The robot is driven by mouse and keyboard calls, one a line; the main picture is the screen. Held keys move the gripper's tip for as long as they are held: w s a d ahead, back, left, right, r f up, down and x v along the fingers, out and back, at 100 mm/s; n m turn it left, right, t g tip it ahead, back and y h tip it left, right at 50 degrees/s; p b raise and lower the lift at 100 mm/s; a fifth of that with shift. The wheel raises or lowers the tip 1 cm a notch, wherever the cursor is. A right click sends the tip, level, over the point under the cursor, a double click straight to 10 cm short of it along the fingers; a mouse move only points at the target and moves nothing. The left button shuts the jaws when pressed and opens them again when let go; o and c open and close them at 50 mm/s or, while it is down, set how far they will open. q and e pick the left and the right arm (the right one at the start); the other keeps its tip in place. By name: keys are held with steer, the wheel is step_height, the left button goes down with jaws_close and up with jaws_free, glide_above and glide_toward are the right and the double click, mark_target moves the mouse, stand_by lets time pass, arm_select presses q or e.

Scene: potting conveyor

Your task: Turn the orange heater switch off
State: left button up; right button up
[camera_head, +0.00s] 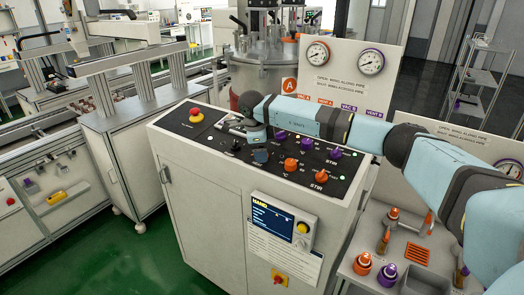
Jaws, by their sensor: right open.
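A dark control panel (210,148) tops a white cabinet. It carries an orange knob (291,164) by a "°C" label and a second orange knob (320,175) by a "STIR" label. I cannot read which control is the heater switch. My left gripper is not in view.
Purple knobs (307,143) stand behind the orange ones. A red emergency button (196,115) on yellow is left of my gripper. A display box (283,222) hangs on the cabinet front. A side bench at right holds orange and purple fittings (362,263).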

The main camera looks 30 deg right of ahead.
mark_target(254, 163)
steer(key=b+v, duration=0.1)
steer(key=v, duration=1.2)
steer(key=shift+r+b, duration=0.25)
steer(key=shift+b, duration=0.1)
